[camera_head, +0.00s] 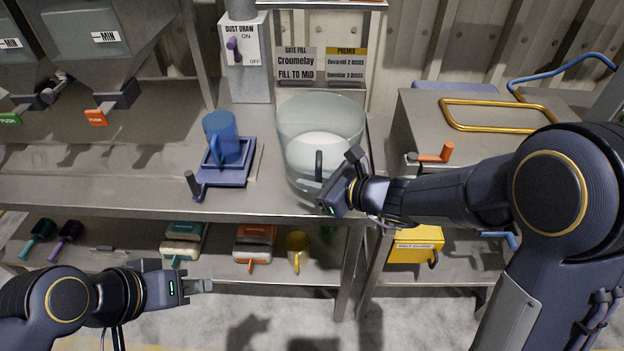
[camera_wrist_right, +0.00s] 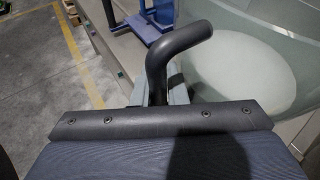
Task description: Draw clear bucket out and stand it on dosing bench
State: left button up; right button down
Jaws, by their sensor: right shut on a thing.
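The clear bucket (camera_head: 320,120) stands on the steel dosing bench (camera_head: 100,188), right of centre in the head view. Pale material shows low inside it. In the right wrist view the clear bucket (camera_wrist_right: 240,60) fills the upper right. My right gripper (camera_head: 328,190) is at the bucket's near side, shut on its dark upright handle (camera_head: 319,165). The handle (camera_wrist_right: 170,60) rises between the fingers in the wrist view. My left gripper (camera_head: 205,286) is empty, in front of the lower shelf; its finger gap is not clear from this angle.
A blue cup (camera_head: 221,135) stands on a blue scale-like stand (camera_head: 232,172) left of the bucket. A dust draw box (camera_head: 246,65) is behind. A steel chest (camera_head: 490,125) with a yellow handle is at right. The lower shelf holds brushes and a yellow mug (camera_head: 297,250).

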notch_tip(320, 180, down, 4)
jog(key=b, duration=0.4)
jog(key=shift+r, duration=0.25)
jog(key=shift+b, duration=0.55)
dwell(0.9)
jog(key=shift+f, duration=0.2)
jog(key=shift+f+b, duration=0.3)
jog(key=shift+b, duration=0.3)
jog(key=shift+f, duration=0.1)
jog(key=c, duration=1.4)
grip_release()
jog(key=shift+s, duration=0.1)
jog(key=shift+o, duration=0.2)
jog(key=v, duration=0.7)
jog(key=shift+s+d+p, duration=0.2)
jog(key=shift+d+p, duration=0.1)
jog(key=shift+p, duration=0.15)
